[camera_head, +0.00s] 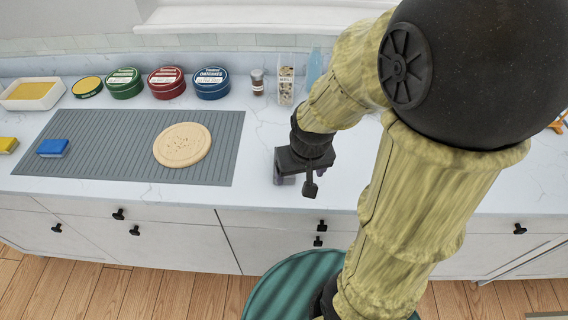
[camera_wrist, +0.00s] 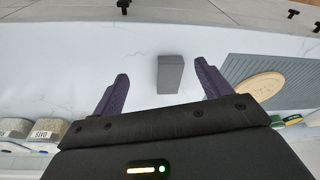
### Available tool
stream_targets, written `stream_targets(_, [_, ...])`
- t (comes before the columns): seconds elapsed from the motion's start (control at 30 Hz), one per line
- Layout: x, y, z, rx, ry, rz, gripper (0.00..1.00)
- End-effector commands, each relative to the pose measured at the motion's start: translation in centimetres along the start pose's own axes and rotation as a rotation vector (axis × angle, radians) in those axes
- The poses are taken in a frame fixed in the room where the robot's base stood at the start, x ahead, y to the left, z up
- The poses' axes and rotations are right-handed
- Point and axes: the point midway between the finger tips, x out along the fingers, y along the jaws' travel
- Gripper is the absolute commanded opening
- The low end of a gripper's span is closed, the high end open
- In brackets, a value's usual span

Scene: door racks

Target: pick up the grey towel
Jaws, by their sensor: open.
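The grey towel (camera_wrist: 171,74) shows in the wrist view as a small, folded grey block on the white counter. It lies in line with the gap between my two purple fingers, closer to the right finger, and nothing touches it that I can see. My gripper (camera_wrist: 163,76) is open and empty, pointing down over the counter. In the head view my gripper (camera_head: 303,186) is above the counter's front part, right of the ribbed mat. There my wrist and fingers largely hide the towel, and I cannot make it out surely.
A grey ribbed mat (camera_head: 110,132) holds a round board (camera_head: 182,145) and a blue sponge (camera_head: 53,148). Several tins (camera_head: 167,82), a small jar (camera_head: 257,81) and a clear container (camera_head: 286,86) stand at the back. Drawer handles (camera_head: 320,226) stick out below the counter edge.

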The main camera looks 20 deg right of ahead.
Motion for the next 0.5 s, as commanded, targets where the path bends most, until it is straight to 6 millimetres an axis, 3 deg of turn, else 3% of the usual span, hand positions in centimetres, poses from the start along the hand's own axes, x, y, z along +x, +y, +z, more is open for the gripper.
stream_targets(0.2, [-1.7, 0.0, -5.1, 0.105, -0.095, -0.01, 0.85])
stream_targets(0.5, [-1.9, -0.2, -12.6, 0.239, -0.2, 0.028, 0.85])
